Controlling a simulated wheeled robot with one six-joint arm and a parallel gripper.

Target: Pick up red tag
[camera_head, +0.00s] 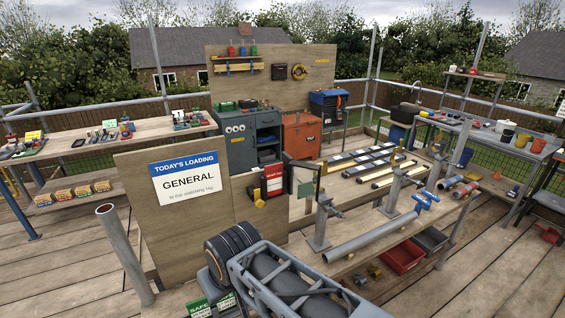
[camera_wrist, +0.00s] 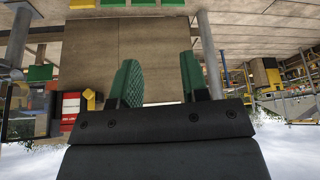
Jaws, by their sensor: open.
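A red panel with pale lettering (camera_head: 273,180) is at the right end of the plywood board in the head view. It looks like the best match for a red tag, but its lettering is too small to read. In the wrist view, which looks upside down, a red and white panel (camera_wrist: 71,106) shows left of the fingers, possibly the same one. My gripper (camera_wrist: 157,78) is open, its two green-padded fingers apart with nothing between them. The head view shows my arm at the bottom, but not the gripper fingers.
The plywood board (camera_head: 247,208) carries a sign (camera_head: 188,178) reading "TODAY'S LOADING GENERAL". Green "SAFE" tags (camera_head: 199,308) are low at the bottom. A steel post (camera_head: 125,252) stands left. A workbench with clamps and a grey pipe (camera_head: 371,237) is right. Plank floor is open at left.

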